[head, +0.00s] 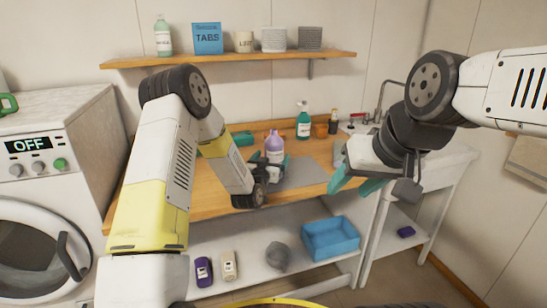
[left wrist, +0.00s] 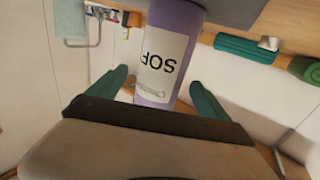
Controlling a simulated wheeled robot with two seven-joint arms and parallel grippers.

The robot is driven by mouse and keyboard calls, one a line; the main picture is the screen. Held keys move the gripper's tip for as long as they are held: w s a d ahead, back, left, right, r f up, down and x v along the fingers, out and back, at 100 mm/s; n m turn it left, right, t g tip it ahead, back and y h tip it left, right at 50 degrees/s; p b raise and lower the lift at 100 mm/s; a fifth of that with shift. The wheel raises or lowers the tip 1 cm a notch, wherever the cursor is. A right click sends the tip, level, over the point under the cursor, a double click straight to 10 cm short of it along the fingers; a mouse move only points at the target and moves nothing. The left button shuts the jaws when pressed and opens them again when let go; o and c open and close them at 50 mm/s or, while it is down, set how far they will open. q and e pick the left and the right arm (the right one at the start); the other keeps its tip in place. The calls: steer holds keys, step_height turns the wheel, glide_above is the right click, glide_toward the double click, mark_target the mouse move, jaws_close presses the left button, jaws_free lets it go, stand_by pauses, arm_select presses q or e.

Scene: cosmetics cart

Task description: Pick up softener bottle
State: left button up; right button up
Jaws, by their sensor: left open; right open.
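The softener bottle (head: 275,144) is purple with a white label and stands upright on the wooden counter in the head view. In the left wrist view the bottle (left wrist: 168,58) looks upside down, its label partly reading "SOF". My left gripper (head: 270,166) is open, low in front of the bottle. In the left wrist view its teal fingers (left wrist: 158,80) are spread on either side of the bottle, with gaps visible. Whether the bottle touches the palm cannot be told. My right gripper (head: 354,185) is open and empty, to the right of the bottle, above the counter's right end.
A green spray bottle (head: 303,122) and a dark small bottle (head: 333,122) stand behind to the right. A rolled green towel (head: 242,138) lies left of the softener. A blue bin (head: 331,238) sits on the lower shelf. A washing machine (head: 62,180) stands at left.

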arm_select(q)
steer(key=shift+x, duration=1.95)
jaws_close()
